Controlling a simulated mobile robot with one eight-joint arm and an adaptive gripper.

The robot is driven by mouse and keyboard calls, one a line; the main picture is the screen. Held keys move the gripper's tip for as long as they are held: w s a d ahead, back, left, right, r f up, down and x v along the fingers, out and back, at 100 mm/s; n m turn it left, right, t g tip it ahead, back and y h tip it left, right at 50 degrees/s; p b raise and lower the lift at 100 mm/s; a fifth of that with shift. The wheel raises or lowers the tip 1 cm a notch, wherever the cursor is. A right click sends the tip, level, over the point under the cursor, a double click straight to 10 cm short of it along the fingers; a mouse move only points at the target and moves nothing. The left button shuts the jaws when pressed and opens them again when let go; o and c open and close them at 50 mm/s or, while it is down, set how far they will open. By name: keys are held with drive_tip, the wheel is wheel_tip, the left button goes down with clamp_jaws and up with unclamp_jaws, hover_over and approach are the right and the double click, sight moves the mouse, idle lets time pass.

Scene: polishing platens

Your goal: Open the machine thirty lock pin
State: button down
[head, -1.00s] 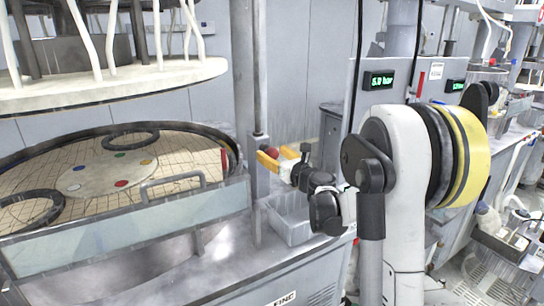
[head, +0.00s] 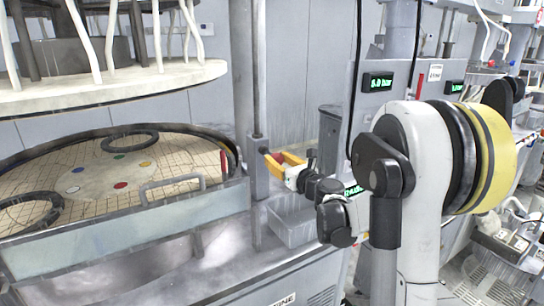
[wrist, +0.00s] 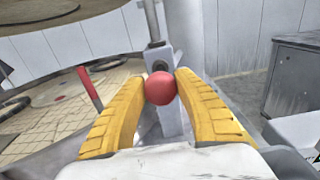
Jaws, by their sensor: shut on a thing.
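The lock pin shows as a red ball knob (wrist: 160,89) in the wrist view, in front of a dark round fitting (wrist: 160,66) on the grey upright post (head: 258,85). My gripper (head: 277,158) has its yellow fingers closed around the knob from both sides, just right of the post in the head view. It also shows in the wrist view (wrist: 161,80). In the head view the knob is mostly hidden by the fingers. A short dark piece shows between post and fingertips. I cannot tell how far the pin stands out.
A round platen (head: 100,183) with coloured dots lies left of the post, behind a panel with a grey handle (head: 172,185). A red rod (wrist: 90,88) stands close left of my fingers. A grey bin (head: 293,226) sits below my gripper. A white disc (head: 110,91) hangs above the platen.

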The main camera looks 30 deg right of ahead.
drive_tip(key=shift+s, duration=0.95)
drive_tip(key=c, duration=0.9)
unclamp_jaws()
drive_tip(key=s, duration=1.2)
drive_tip(key=shift+d, duration=0.25)
